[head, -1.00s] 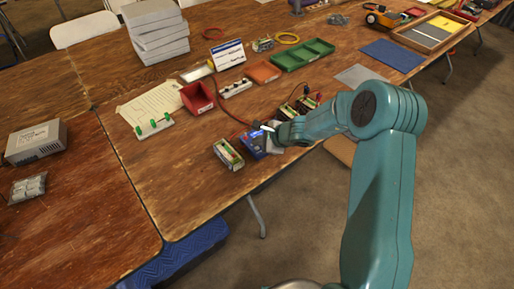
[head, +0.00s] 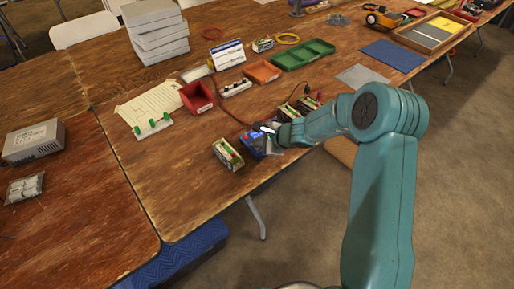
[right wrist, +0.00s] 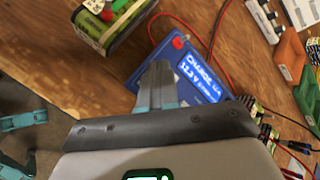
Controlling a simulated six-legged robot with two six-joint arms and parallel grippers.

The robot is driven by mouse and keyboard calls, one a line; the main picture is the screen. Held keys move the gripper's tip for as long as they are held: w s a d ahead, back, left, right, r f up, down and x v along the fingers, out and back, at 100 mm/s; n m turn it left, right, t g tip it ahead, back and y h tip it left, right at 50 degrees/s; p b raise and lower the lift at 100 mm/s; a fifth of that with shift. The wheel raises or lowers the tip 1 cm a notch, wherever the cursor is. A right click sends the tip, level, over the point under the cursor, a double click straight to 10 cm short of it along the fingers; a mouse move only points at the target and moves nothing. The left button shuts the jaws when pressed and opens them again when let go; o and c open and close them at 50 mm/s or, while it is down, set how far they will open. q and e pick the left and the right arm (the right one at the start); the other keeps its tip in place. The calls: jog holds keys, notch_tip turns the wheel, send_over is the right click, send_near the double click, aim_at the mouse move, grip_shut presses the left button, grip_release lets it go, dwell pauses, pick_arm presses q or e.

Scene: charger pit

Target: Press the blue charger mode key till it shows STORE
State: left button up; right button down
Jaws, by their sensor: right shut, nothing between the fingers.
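The blue charger (head: 252,145) lies near the front edge of the wooden table, and it also shows in the right wrist view (right wrist: 215,94). Its lit display (right wrist: 202,76) reads CHARGE, with more letters too small to read, and 12.3 V below. A red knob or terminal (right wrist: 180,42) sits at one corner. My right gripper (right wrist: 158,72) is shut and empty, its fingertips over the charger face beside the display. The fingers hide the mode key, and I cannot tell whether they touch it. In the head view the right gripper (head: 274,133) partly covers the charger.
A green and white battery pack (head: 228,154) stands just left of the charger. More batteries (head: 297,106) with wires stand behind to the right, and a red cable (right wrist: 218,30) runs past the charger. A red bin (head: 196,97) is farther back. The table front-left is clear.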

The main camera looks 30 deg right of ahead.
aim_at(260, 151)
jog(key=shift+f+b, duration=0.25)
jog(key=shift+b, duration=0.05)
jog(key=shift+r, duration=0.15)
dwell(0.5)
jog(key=shift+r+p, duration=0.55)
jog(key=shift+r, duration=0.1)
notch_tip(260, 151, up, 5)
jog(key=p, duration=0.4)
jog(key=shift+s, duration=0.15)
dwell(0.7)
